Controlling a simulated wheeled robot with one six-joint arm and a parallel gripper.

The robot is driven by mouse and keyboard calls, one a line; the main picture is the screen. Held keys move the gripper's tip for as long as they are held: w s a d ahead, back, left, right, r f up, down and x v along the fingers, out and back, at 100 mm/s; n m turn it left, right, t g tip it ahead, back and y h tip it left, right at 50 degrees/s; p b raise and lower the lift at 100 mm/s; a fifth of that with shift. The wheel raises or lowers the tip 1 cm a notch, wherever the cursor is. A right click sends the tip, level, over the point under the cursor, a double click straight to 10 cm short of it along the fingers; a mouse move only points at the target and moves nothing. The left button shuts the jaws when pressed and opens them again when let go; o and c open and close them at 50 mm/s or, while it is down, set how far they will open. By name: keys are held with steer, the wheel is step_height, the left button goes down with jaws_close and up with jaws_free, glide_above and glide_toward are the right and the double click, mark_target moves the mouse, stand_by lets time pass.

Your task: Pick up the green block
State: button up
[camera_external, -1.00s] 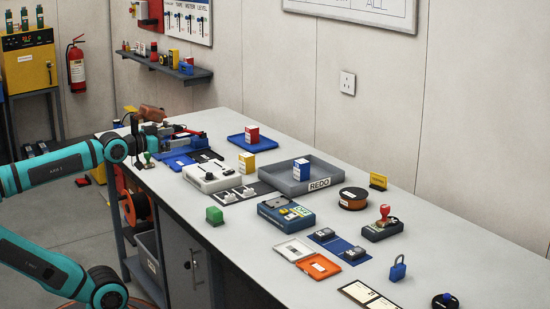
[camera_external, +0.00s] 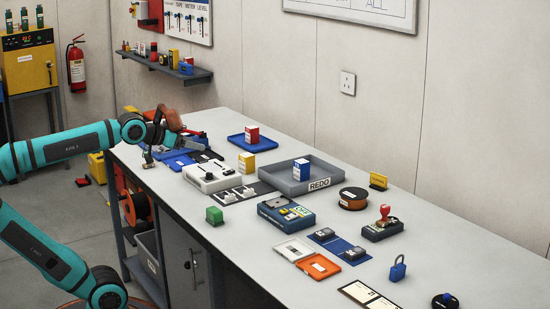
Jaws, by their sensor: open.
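The green block (camera_external: 214,215) stands on the grey table near its front edge, left of the blue box and below the white switch panel. My gripper (camera_external: 180,136) is over the far left end of the table, well behind and left of the green block. It is small in this view and partly overlaps the things behind it. It is open, apart from the green block.
The grey REDO tray (camera_external: 318,184) holds a blue block. A yellow block (camera_external: 246,162), white panel (camera_external: 204,182), blue box (camera_external: 286,213) and orange case (camera_external: 318,267) stand around. The table is clear in front of the green block.

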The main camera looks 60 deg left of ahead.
steer(key=w+d+f+g, duration=0.3)
steer(key=d+g, duration=0.2)
steer(key=g, duration=0.1)
steer(key=g+y, duration=0.1)
steer(key=g, duration=0.6)
glide_toward(214, 210)
steer(key=f, duration=0.2)
steer(key=w+f, duration=0.1)
steer(key=f, duration=0.2)
steer(key=shift+w+f, duration=0.15)
steer(key=shift+f, duration=0.05)
steer(key=shift+s+f, duration=0.25)
steer(key=shift+f, duration=1.05)
steer(key=shift+s+f, duration=0.2)
steer(key=shift+f, duration=1.1)
steer(key=c, duration=1)
